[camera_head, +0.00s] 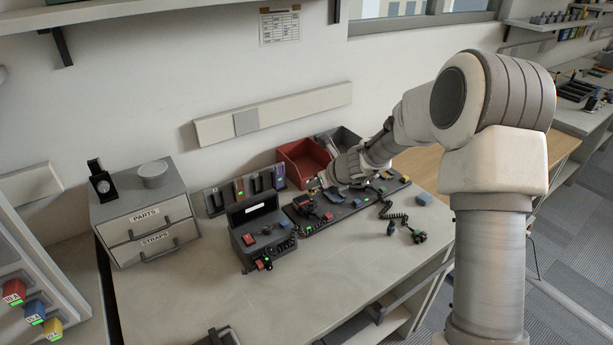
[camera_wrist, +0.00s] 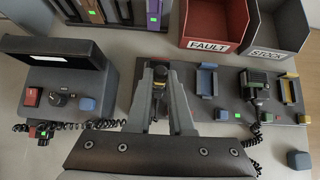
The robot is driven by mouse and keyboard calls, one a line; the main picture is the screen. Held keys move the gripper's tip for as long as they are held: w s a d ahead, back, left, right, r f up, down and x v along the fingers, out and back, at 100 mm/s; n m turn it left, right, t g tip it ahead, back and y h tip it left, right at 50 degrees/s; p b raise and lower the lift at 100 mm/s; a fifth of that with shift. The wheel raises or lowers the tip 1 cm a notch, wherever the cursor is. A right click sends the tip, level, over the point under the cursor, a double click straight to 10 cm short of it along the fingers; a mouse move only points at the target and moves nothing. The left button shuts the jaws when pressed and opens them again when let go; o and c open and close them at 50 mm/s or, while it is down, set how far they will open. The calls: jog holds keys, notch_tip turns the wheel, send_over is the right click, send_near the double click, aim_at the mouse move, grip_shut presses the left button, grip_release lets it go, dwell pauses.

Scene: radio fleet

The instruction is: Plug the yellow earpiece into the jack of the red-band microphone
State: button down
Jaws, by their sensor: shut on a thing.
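My gripper (camera_head: 325,180) is over the dark docking strip at the back of the bench. In the wrist view, my gripper (camera_wrist: 161,95) is closed on a small dark piece with a yellow part, which looks like the yellow earpiece (camera_wrist: 160,84); the fingers partly hide it. A dark microphone with red on it and a green light (camera_head: 263,265) lies at the front foot of the grey radio box, apart from my gripper. It also shows at the lower left of the wrist view (camera_wrist: 41,131), beside a coiled cord. Its jack cannot be made out.
The grey radio box (camera_head: 236,216) stands left of the docking strip (camera_head: 326,222). Red FAULT bin (camera_wrist: 211,38) and grey STOCK bin (camera_wrist: 278,42) stand behind. Another coiled-cord device (camera_head: 418,236) and a blue block (camera_head: 424,199) lie at right. The front bench is mostly clear.

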aim_at(314, 193)
jog(key=shift+w+a+r, duration=0.15)
jog(key=shift+w+a, duration=0.2)
jog(key=shift+w, duration=0.25)
notch_tip(314, 193, down, 5)
jog(key=b, duration=0.5)
jog(key=shift+r, duration=0.1)
jog(key=shift+s+f+b, duration=0.1)
jog(key=shift+f+b, duration=0.55)
jog(key=shift+b, duration=0.05)
dwell(2.2)
jog(key=c, duration=0.7)
grip_release()
